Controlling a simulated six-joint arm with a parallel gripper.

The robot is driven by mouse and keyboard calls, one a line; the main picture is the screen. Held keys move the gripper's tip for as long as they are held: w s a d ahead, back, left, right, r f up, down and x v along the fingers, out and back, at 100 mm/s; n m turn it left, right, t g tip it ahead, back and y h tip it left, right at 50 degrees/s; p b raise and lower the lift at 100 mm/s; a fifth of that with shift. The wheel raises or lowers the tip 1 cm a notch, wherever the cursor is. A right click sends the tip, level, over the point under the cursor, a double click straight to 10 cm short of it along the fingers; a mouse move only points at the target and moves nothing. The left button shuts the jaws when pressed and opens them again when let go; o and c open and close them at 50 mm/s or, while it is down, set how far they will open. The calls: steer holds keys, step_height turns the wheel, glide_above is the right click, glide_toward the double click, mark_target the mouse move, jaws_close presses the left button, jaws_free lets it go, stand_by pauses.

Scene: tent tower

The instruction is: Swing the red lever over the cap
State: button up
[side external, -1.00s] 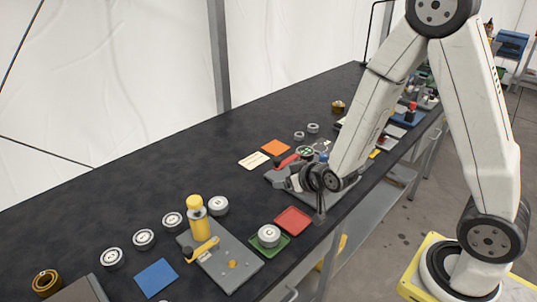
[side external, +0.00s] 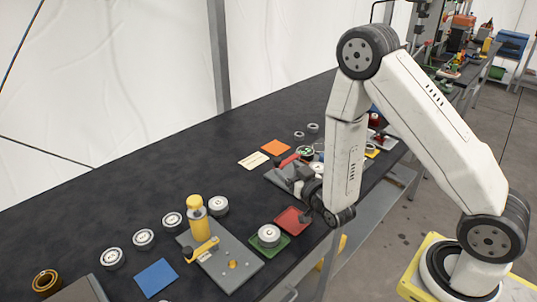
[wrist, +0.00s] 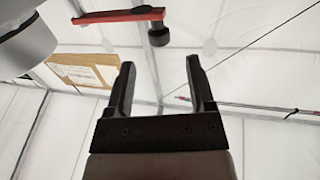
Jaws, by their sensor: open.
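The red lever (side external: 287,160) sits on a grey plate (side external: 276,174) at the middle of the bench. The wrist view shows a red bar (wrist: 110,16) with a dark knob at its right end, above and ahead of my fingers. My gripper (wrist: 163,85) is open with nothing between its fingers.
A red square (side external: 293,220) and a green square (side external: 285,241) bearing a white disc (side external: 268,234) lie near the front edge. A grey plate (side external: 238,267) with a yellow lever and yellow post (side external: 196,218) stands left. Several discs line the back. The bench's back left is clear.

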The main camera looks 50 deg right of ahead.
steer(key=shift+w, duration=0.1)
steer(key=x, duration=0.7)
steer(key=shift+w, duration=0.3)
stand_by(0.3)
jaws_close()
stand_by(1.3)
